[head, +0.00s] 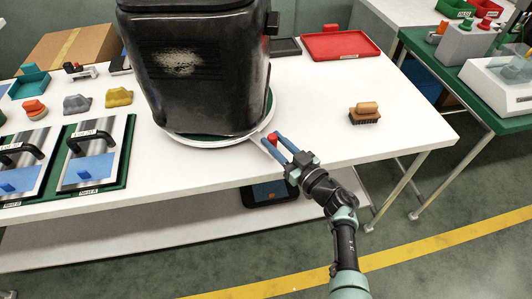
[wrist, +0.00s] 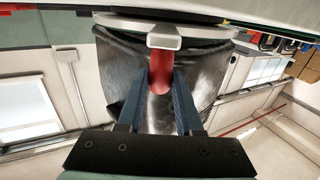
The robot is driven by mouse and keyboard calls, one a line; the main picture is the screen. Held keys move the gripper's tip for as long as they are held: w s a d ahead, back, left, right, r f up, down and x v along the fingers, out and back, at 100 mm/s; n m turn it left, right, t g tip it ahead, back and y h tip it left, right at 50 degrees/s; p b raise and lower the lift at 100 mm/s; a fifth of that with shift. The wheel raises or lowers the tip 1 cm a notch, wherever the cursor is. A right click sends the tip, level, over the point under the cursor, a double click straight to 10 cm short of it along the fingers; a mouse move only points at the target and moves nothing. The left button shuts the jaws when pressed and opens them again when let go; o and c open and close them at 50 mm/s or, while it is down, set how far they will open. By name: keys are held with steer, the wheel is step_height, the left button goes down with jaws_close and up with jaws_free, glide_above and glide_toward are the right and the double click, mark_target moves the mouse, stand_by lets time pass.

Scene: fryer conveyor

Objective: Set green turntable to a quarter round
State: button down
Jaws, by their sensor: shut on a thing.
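The turntable (head: 200,141) is a round disc with a pale rim and a green top. It stands on the white table, mostly hidden by a big worn black machine (head: 200,80) on it. A pale arm sticks out from its rim at the right front and carries a red knob (head: 273,136). My gripper (head: 272,142) reaches in from the lower right, its two blue fingers shut on the knob. In the wrist view, the red knob (wrist: 160,75) sits between the fingers (wrist: 160,85), below the pale arm end (wrist: 163,42).
A brush (head: 365,113) lies on the table to the right, with a red tray (head: 340,46) behind. Two panels with black handles (head: 95,148) stand at the left. The table's front edge is close below my gripper. The table between turntable and brush is clear.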

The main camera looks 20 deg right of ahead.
steer(key=shift+w+d+n+g+y+b, duration=0.2)
steer(key=shift+w+d+n+y+b, duration=0.1)
steer(key=shift+d+y+b, duration=0.25)
steer(key=shift+w+d+n+g+y+b, duration=0.2)
steer(key=shift+w+d+n+y+b, duration=0.15)
steer(key=shift+d+b, duration=0.3)
steer(key=shift+a+r, duration=0.1)
steer(key=c, duration=0.6)
jaws_free()
steer(key=shift+s, duration=0.1)
steer(key=shift+s+d, duration=0.25)
steer(key=p+v, duration=0.4)
steer(key=v, duration=0.8)
steer(key=shift+s+a, duration=0.1)
steer(key=shift+s, duration=0.05)
